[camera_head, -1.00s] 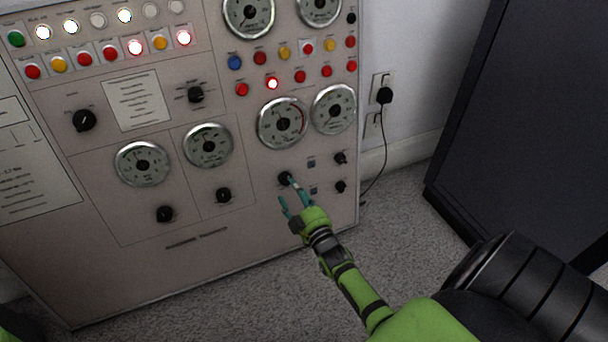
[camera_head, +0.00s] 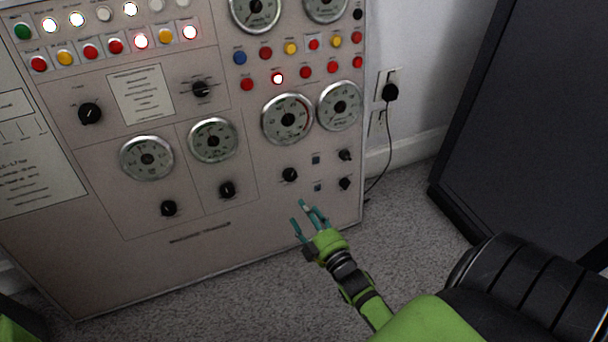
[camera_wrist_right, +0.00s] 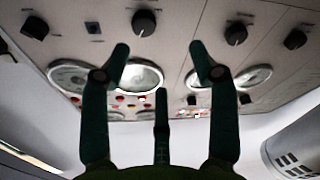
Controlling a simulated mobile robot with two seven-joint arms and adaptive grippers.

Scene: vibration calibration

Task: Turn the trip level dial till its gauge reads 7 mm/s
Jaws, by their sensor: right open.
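Several black dials sit on the grey panel. Their labels are too small to read, so I cannot tell which is the trip level dial. The dial nearest my right gripper (camera_head: 304,213) is the lower right one (camera_head: 290,174), below a round gauge (camera_head: 288,119) with a red mark on its scale. I cannot read its needle value. Two other dials, the lower left one (camera_head: 168,208) and the lower middle one (camera_head: 227,189), sit under their own gauges. My right gripper is open and empty, below the nearest dial and apart from it. My left gripper is out of view.
Two small black knobs (camera_head: 345,155) sit right of the nearest dial. Coloured buttons and lamps (camera_head: 278,79) fill the upper panel. A plug with a cord (camera_head: 390,92) is on the wall. A dark cabinet (camera_head: 520,120) stands at right. Carpet (camera_head: 250,295) is clear below.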

